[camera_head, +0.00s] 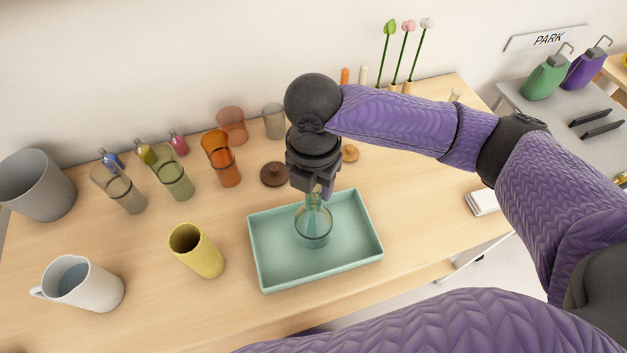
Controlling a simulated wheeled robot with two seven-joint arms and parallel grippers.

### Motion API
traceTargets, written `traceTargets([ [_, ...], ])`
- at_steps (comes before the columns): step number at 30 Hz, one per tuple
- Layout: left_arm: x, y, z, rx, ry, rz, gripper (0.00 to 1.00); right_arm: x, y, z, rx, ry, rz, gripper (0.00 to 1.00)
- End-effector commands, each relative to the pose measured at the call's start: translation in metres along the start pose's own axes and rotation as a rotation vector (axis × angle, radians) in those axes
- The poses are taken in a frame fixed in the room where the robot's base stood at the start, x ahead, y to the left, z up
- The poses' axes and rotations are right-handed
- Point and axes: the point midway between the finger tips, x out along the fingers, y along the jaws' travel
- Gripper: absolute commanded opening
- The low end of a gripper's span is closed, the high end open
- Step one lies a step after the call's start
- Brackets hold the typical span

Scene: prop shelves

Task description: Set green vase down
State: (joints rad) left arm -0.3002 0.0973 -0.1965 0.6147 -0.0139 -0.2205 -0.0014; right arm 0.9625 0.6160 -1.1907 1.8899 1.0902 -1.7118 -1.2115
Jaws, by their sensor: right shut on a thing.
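The green vase (313,226) is a see-through, round-bellied glass vessel with a narrow neck. It is upright over the middle of the teal tray (352,263); I cannot tell whether its base touches the tray floor. My right gripper (315,190) points down from above and is shut on the vase's neck, hiding its top. My left gripper is not in view.
A yellow cup (196,251) and white pitcher (85,283) stand left of the tray. Behind it are a brown lid (274,174), an orange glass (221,158) and several other glasses. Flower stems (408,55) stand at the back right.

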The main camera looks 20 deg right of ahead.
Motion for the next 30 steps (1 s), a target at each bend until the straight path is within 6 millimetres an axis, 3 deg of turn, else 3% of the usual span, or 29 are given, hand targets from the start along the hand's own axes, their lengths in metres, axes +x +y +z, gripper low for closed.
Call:
traceTargets([
  [4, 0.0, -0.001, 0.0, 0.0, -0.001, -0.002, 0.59, 0.002, 0.0, 0.0, 0.0, 0.0, 0.001, 0.0],
  [5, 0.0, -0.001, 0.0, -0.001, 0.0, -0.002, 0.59, 0.002, 0.0, 0.0, 0.0, 0.0, 0.0, 0.55],
  [9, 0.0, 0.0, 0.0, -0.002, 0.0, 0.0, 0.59, 0.002, 0.0, 0.0, 0.0, 0.0, 0.0, 0.84],
  [17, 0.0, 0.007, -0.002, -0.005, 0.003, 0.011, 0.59, 0.001, 0.0, 0.0, 0.0, 0.0, 0.0, 0.86],
  [20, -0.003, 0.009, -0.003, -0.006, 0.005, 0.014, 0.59, -0.008, 0.001, 0.0, -0.001, -0.002, 0.003, 0.86],
  [30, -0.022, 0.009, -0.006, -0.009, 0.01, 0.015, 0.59, -0.099, 0.001, 0.0, -0.001, -0.002, 0.004, 0.86],
])
